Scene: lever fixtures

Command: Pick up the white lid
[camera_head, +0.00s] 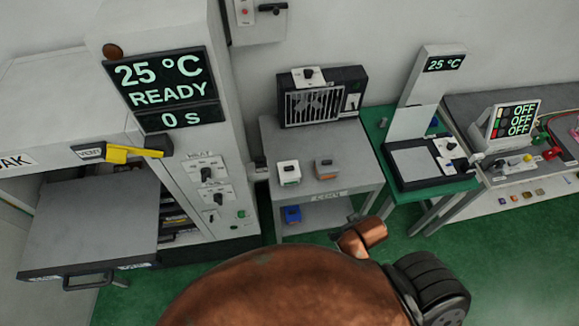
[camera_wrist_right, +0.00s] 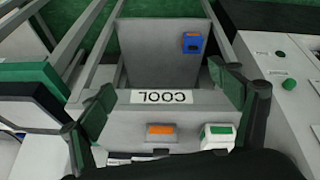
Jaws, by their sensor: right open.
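A small white box-like piece with a green patch (camera_head: 288,173) sits on the top of the grey cart (camera_head: 350,182); it also shows in the right wrist view (camera_wrist_right: 219,135). It is the only small white piece on the cart top, and I cannot tell whether it is the lid or carries it. My right gripper (camera_wrist_right: 166,112) is open, its fingers spread at the left and right of the wrist view, with the cart's COOL edge between them. Nothing is held. My left gripper is not in view.
A grey piece with an orange patch (camera_head: 325,168) sits beside the white one. A blue box (camera_head: 291,214) is on the lower shelf. A fan unit (camera_head: 322,100) stands at the cart's back. The READY cabinet (camera_head: 165,90) is left; a green table (camera_head: 440,188) is right.

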